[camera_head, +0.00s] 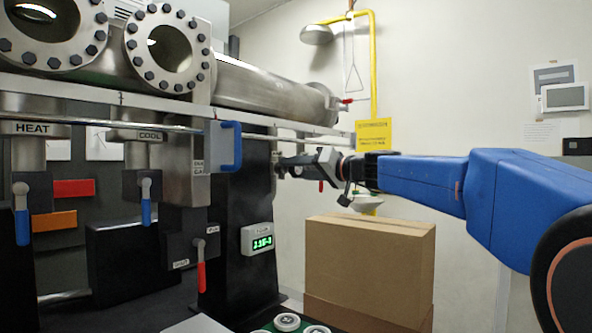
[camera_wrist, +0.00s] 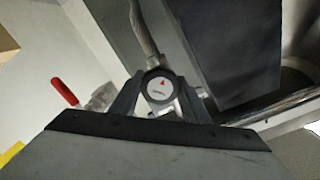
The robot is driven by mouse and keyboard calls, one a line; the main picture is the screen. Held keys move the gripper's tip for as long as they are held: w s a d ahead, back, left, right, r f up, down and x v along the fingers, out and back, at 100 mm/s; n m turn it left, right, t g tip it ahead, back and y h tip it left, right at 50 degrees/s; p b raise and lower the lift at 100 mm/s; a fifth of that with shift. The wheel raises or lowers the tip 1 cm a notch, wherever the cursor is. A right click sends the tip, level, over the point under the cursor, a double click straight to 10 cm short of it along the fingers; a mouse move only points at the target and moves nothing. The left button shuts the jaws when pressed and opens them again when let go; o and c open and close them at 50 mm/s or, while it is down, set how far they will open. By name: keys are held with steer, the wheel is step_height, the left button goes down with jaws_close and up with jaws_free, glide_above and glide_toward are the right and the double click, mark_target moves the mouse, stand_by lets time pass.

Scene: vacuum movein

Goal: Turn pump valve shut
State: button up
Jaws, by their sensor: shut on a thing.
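My gripper (camera_head: 290,163) reaches in from the right, beside the end of the black column under the steel vessel. In the wrist view my gripper (camera_wrist: 160,100) has its two dark fingers on either side of a round valve knob (camera_wrist: 158,87). The knob has a white face with a red arrow mark and small print that I cannot read. My gripper is shut on it. A metal pipe leads away from the knob towards the top of the wrist view. In the head view the knob is mostly hidden by my gripper.
A red lever (camera_wrist: 65,92) sits left of my gripper in the wrist view. Red and blue valve levers (camera_head: 201,277) hang on the rig at left. A green digital display (camera_head: 258,238) is on the column. A cardboard box (camera_head: 370,265) stands below my arm. A yellow shower pipe (camera_head: 373,70) is behind.

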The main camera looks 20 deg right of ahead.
steer(key=m, duration=1.3)
steer(key=shift+f+m, duration=0.1)
steer(key=shift+m, duration=0.3)
steer(key=m, duration=1.2)
steer(key=shift+f+m, duration=0.15)
steer(key=shift+m, duration=0.25)
steer(key=o, duration=1.1)
steer(key=shift+c, duration=0.2)
steer(key=shift+s, duration=0.1)
